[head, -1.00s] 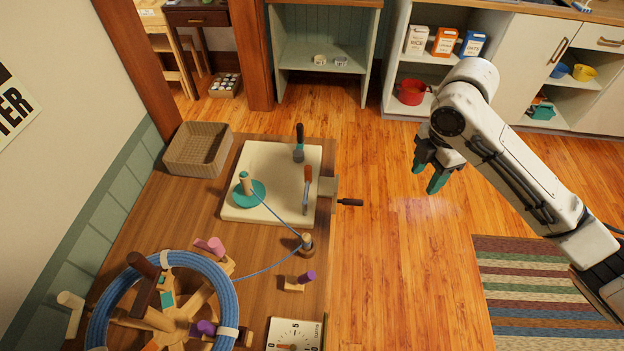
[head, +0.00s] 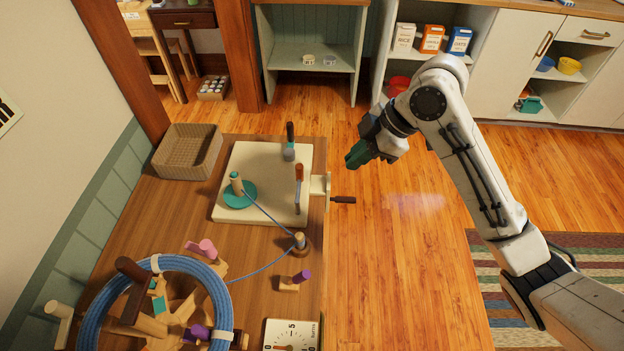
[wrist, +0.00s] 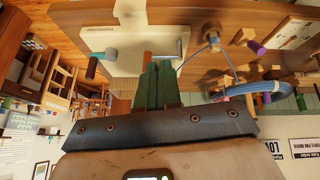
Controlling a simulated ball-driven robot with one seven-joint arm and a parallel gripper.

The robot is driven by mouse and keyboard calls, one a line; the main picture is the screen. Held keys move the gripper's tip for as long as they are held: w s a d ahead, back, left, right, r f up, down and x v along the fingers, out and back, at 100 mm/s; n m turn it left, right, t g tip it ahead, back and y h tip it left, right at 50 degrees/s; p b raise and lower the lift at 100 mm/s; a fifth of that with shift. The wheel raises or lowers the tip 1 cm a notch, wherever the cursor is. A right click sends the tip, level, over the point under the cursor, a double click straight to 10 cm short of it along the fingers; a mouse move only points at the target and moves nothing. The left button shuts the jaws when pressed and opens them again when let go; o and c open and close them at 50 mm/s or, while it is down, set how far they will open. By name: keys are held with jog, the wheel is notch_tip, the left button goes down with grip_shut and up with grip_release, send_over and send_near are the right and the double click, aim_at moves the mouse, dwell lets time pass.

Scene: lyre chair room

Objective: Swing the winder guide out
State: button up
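The cream board (head: 265,160) lies on the wooden table and bears an orange-handled lever (head: 299,174), a dark-handled tool (head: 290,140) and a teal disc with a wooden peg (head: 240,194). Blue cord runs from the peg past a wooden post (head: 300,243) to the large blue coil (head: 88,318). Which part is the winder guide I cannot tell for sure. A dark-handled crank (head: 342,199) sticks out from the board's right edge. My gripper (head: 355,158) is in the air right of the board, touching nothing.
A wicker basket (head: 187,150) stands at the table's back left. A purple-topped peg (head: 300,278) and a dial (head: 292,335) are near the table's right edge. Open floor (head: 400,270) lies right of the table, with a striped rug (head: 590,270) beyond.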

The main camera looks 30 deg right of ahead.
jog(key=w+a+m+t+y, duration=0.1)
jog(key=a+m+y, duration=0.1)
jog(key=a+r+m+t+y, duration=0.1)
jog(key=a+m, duration=0.1)
jog(key=a, duration=0.1)
jog(key=w+a+r+m+t+y+b, duration=0.1)
jog(key=a+m+t+y, duration=0.1)
jog(key=a, duration=0.1)
jog(key=shift+w+a+r+y, duration=0.15)
jog(key=shift+w+r+y, duration=0.05)
jog(key=shift+w+y, duration=0.15)
grip_shut()
jog(key=m+t+h+b, duration=0.25)
jog(key=m+t, duration=0.65)
jog(key=m, duration=1.2)
send_near(302, 173)
jog(key=v, duration=0.7)
jog(key=shift+s+a+r+h, duration=0.15)
jog(key=shift+s+r+h, duration=0.1)
jog(key=shift+h, duration=0.15)
jog(key=shift+w, duration=0.1)
jog(key=p+x, duration=0.3)
jog(key=x, duration=1.1)
jog(key=shift+n, duration=0.3)
